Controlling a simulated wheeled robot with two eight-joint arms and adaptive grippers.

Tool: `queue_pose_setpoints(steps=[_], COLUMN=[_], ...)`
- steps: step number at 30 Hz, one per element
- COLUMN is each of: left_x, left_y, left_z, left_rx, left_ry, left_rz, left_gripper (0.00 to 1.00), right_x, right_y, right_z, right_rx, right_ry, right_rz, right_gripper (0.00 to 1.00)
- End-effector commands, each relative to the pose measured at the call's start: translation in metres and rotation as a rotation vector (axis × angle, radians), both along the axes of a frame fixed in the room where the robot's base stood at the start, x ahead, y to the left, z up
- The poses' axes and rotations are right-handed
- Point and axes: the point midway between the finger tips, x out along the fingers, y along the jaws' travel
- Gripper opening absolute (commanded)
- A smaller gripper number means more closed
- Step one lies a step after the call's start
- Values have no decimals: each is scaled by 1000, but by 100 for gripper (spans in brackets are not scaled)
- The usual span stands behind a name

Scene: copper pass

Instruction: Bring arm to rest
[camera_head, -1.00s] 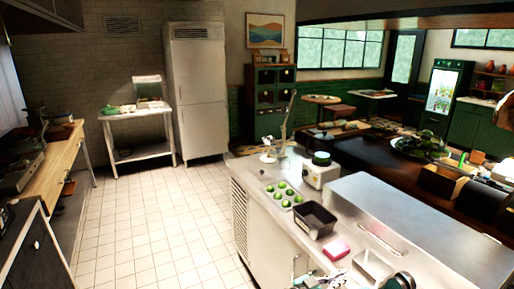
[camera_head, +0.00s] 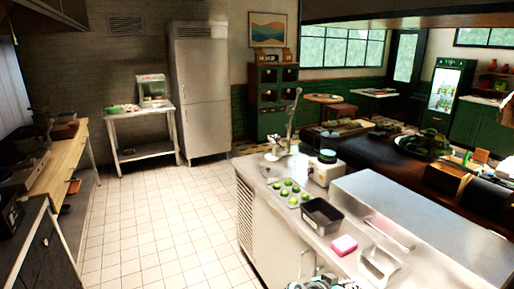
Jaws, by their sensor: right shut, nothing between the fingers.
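My right gripper (camera_head: 322,281) shows only in part at the bottom edge of the head view, low in front of the steel counter (camera_head: 262,232). It is shut and holds nothing. Most of it and its arm are cut off by the frame. My left gripper is not in view.
On the counter are several green limes (camera_head: 291,192), a dark pan (camera_head: 321,215), a pink sponge (camera_head: 344,245), a steel container (camera_head: 379,265), a white appliance (camera_head: 325,172) and a lever press (camera_head: 283,150). A wooden-topped bench (camera_head: 62,165) stands left. The tiled floor (camera_head: 165,225) between is clear.

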Motion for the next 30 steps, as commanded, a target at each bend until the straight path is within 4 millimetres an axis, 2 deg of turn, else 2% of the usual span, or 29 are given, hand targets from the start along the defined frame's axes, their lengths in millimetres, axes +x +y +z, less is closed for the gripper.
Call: queue_pose_setpoints(steps=[4,8,15,18,24,30], left_x=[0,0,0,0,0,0], left_y=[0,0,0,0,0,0], left_z=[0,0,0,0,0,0], left_rx=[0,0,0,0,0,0], left_ry=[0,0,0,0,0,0], left_rz=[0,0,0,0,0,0], left_gripper=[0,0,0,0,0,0], right_x=[-31,-66,-130,-149,-168,-170], right_y=[0,11,52,70,90,93], right_z=[0,-4,-6,-6,-3,-3], right_rx=[102,214,382,423,455,458], right_ry=[154,283,381,377,348,342], right_rz=[103,251,559,669,794,810], right_gripper=[0,0,0,0,0,0])
